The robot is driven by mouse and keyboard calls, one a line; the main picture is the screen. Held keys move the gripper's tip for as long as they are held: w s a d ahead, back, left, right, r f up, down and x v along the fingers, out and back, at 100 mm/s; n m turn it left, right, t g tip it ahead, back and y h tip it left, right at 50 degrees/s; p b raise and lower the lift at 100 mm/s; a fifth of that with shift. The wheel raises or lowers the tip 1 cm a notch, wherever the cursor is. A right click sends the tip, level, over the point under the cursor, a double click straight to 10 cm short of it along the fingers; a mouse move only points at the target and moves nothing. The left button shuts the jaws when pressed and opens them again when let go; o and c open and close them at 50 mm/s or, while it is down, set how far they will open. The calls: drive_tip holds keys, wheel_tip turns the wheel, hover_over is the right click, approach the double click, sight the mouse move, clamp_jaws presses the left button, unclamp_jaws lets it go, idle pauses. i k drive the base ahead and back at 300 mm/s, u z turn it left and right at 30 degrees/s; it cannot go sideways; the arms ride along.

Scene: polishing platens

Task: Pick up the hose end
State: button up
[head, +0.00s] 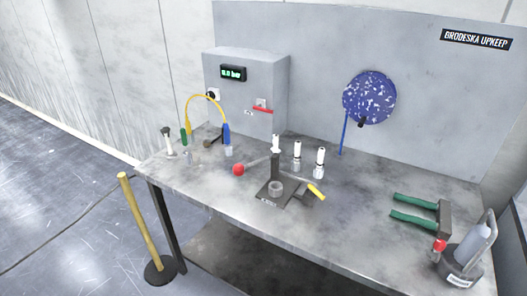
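A yellow hose (207,96) arches over the left part of the grey bench. It has a green end piece (184,137) on its left and a blue end piece (226,133) on its right. Both hang near the bench top; I cannot tell whether they touch anything. A thin blue line (344,134), maybe another hose, runs down from a speckled blue disc (370,97) on the back panel to the bench. I cannot tell which of these is the hose end of the task. My gripper is not in view.
A grey box with a display (233,73) stands behind the yellow hose. A black fixture (287,190) with red and yellow tipped levers, several white-topped fittings (297,150) and a green-handled tool (415,212) occupy the bench. A yellow post (140,222) stands at its left.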

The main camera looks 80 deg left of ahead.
sight(276, 149)
drive_tip(key=u, duration=0.05)
drive_tip(key=k, duration=1.65)
drive_tip(key=z, duration=0.6)
drive_tip(key=k, duration=0.2)
drive_tip(key=u, duration=2.75)
drive_tip(key=i, duration=0.35)
drive_tip(key=u, duration=0.05)
